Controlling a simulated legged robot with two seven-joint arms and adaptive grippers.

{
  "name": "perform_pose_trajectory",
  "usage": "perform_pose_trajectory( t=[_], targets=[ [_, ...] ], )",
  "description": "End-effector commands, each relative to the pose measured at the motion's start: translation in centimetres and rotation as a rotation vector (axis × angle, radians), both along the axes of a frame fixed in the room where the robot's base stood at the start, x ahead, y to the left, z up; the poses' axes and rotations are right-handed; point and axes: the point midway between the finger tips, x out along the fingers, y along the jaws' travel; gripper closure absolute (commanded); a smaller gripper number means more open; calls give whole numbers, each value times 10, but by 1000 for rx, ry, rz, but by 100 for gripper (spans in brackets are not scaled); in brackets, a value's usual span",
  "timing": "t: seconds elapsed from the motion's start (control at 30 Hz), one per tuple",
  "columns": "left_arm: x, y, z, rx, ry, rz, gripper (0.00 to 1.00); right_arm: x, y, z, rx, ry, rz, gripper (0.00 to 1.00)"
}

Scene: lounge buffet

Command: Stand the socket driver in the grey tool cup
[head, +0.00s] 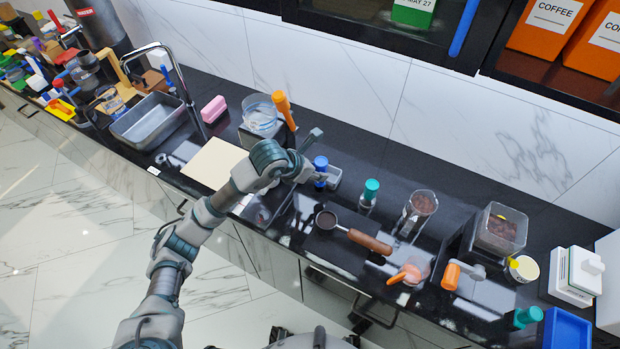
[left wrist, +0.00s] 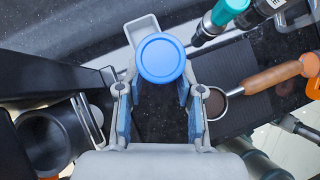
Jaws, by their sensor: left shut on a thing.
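The socket driver (head: 320,164) has a blue handle and stands about upright. In the left wrist view its round blue top (left wrist: 160,58) sits between the fingertips. My left gripper (head: 309,172) is shut on it; its fingers also show in the left wrist view (left wrist: 160,92). The grey tool cup (head: 334,181) stands on the counter just right of the driver. In the left wrist view the cup (left wrist: 141,29) shows partly behind the blue top. The driver's lower end is hidden, so I cannot tell whether it is inside the cup. My right gripper is not in view.
A teal-capped tool (head: 369,193) stands close to the right. A portafilter (head: 350,235) with a wooden handle lies on a dark mat in front. A clear pitcher (head: 262,118) and a cream board (head: 213,163) are to the left. A glass of grounds (head: 418,210) stands farther right.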

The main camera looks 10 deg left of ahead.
Motion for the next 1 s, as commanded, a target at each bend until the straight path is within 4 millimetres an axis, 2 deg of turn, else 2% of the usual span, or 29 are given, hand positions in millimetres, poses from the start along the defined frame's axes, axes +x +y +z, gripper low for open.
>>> perform_pose_trajectory(
  t=[0.7,1.0],
  targets=[
    [73,-31,0,-2,0,1,100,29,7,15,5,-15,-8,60],
    [72,-29,-25,0,0,1,100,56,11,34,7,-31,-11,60]
  ],
)
